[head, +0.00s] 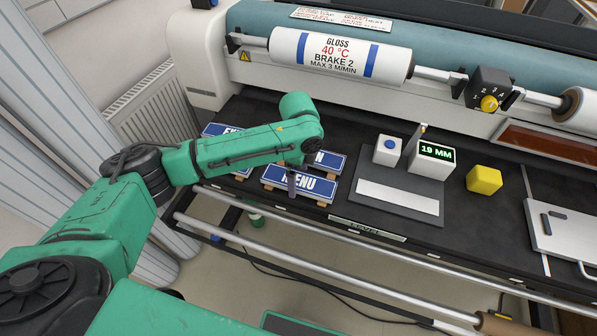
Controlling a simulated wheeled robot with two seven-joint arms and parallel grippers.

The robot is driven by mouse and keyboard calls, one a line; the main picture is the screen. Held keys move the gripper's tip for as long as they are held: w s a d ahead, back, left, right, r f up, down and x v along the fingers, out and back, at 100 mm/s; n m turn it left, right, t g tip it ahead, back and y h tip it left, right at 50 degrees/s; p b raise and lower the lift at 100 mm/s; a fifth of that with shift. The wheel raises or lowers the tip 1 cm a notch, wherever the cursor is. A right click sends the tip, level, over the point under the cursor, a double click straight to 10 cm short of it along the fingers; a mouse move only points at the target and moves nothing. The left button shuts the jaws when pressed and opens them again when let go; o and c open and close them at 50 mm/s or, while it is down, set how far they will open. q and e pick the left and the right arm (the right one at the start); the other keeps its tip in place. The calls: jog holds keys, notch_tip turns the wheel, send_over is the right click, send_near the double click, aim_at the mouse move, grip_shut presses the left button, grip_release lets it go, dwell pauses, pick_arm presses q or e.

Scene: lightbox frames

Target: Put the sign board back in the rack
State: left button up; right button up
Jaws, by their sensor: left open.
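A third blue board (215,129) shows at the left, mostly hidden by my forearm. My left gripper (292,188) points down at the MENU board, open, its finger covering part of the lettering. I cannot tell whether it touches the board. No rack can be clearly made out; the brown pieces may belong to one. My right gripper is out of view.
A large roller machine (340,54) runs behind. Metal rails (300,255) run below the front edge.

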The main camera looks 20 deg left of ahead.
pick_arm(q)
notch_tip(320, 180, up, 15)
jog(key=b, duration=0.1)
jog(key=shift+f, duration=0.2)
